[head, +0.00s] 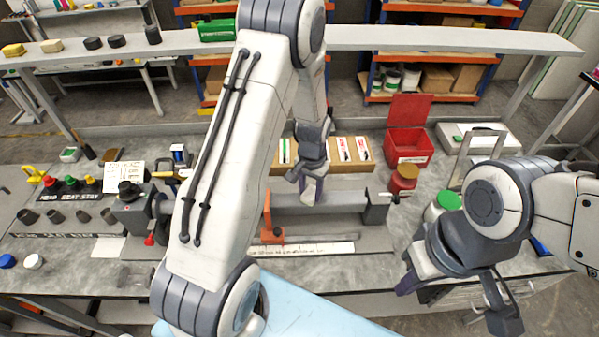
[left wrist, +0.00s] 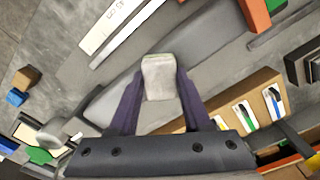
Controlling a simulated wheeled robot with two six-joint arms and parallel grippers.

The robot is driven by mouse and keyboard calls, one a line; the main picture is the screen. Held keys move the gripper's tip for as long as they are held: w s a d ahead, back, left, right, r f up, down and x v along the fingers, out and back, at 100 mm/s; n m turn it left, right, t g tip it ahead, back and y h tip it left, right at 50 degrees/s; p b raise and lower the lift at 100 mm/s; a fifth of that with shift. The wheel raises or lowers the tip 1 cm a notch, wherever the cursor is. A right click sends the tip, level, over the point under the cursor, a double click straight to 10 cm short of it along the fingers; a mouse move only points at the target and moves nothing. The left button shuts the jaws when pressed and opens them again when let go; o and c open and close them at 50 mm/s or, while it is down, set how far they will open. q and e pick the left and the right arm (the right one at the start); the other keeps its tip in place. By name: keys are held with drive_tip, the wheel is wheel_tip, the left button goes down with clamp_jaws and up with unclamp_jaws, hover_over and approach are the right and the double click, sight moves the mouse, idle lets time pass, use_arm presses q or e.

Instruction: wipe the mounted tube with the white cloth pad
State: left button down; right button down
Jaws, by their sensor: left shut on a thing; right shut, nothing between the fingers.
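My left gripper (head: 309,190) is shut on the white cloth pad (head: 308,197). The left wrist view shows the pad (left wrist: 159,78) as a pale block between the two dark purple fingers. The mounted tube (head: 342,200) is grey and lies sideways above the bench, between a dark holder (head: 136,214) at left and a dark end block (head: 377,208) at right. The pad is over the tube; I cannot tell whether they touch. The tube also shows in the left wrist view (left wrist: 212,48), partly hidden by the pad. My left arm hides its left part. My right gripper (head: 406,286) is shut and empty at the bench's front right.
An orange upright (head: 268,222) stands in front of the tube. Behind the tube is a cardboard box (head: 350,168) with coloured tools. A shelf (head: 450,40) spans the back.

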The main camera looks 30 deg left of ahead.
use_arm(q)
drive_tip(key=shift+s+a, duration=0.2)
drive_tip(key=shift+a, duration=0.15)
wheel_tip(320, 180, up, 4)
drive_tip(key=shift+d+f+p, duration=0.1)
drive_tip(key=shift+f+p, duration=0.1)
drive_tip(key=shift+p, duration=1)
drive_tip(key=shift+r, duration=0.35)
drive_tip(key=shift+r+p, duration=1.75)
drive_tip(key=shift+r, duration=0.2)
drive_tip(key=shift+f, duration=0.15)
